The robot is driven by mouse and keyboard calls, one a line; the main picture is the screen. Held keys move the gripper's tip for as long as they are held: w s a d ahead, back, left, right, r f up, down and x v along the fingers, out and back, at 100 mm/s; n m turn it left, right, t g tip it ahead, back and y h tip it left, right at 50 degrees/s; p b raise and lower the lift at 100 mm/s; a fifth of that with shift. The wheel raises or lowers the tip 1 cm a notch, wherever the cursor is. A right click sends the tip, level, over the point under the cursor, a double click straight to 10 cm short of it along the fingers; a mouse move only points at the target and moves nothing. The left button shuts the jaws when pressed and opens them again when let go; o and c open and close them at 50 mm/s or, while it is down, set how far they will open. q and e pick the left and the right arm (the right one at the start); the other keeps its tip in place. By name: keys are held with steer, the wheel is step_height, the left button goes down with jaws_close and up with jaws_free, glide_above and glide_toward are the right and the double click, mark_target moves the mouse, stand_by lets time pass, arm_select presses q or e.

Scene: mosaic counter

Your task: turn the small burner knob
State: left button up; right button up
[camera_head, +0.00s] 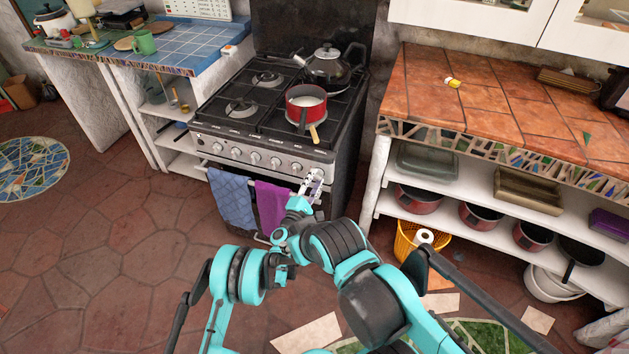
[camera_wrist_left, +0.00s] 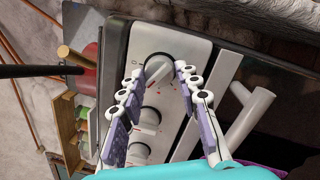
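The stove (camera_head: 275,120) has a row of round metal control knobs (camera_head: 255,158) along its front panel. I cannot read which one is for the small burner. My left gripper (camera_head: 314,180) is at the right end of this row. In the left wrist view, the end knob (camera_wrist_left: 154,69) lies between the tips of the left gripper (camera_wrist_left: 160,75), whose two fingers are spread apart. I cannot tell whether a finger touches it. More knobs (camera_wrist_left: 150,116) show further down between the fingers. My right gripper does not show.
A red pot (camera_head: 306,104) and a dark lidded pan (camera_head: 328,70) stand on the stove. A blue towel (camera_head: 233,198) and a purple towel (camera_head: 272,205) hang at its front. A tiled counter (camera_head: 500,95) with shelves is to the right, above a yellow basket (camera_head: 407,243).

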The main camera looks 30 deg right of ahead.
arm_select(q)
steer(key=shift+o, duration=1.2)
steer(key=v, duration=0.7)
steer(key=shift+s+a, duration=0.15)
steer(key=shift+a, duration=0.05)
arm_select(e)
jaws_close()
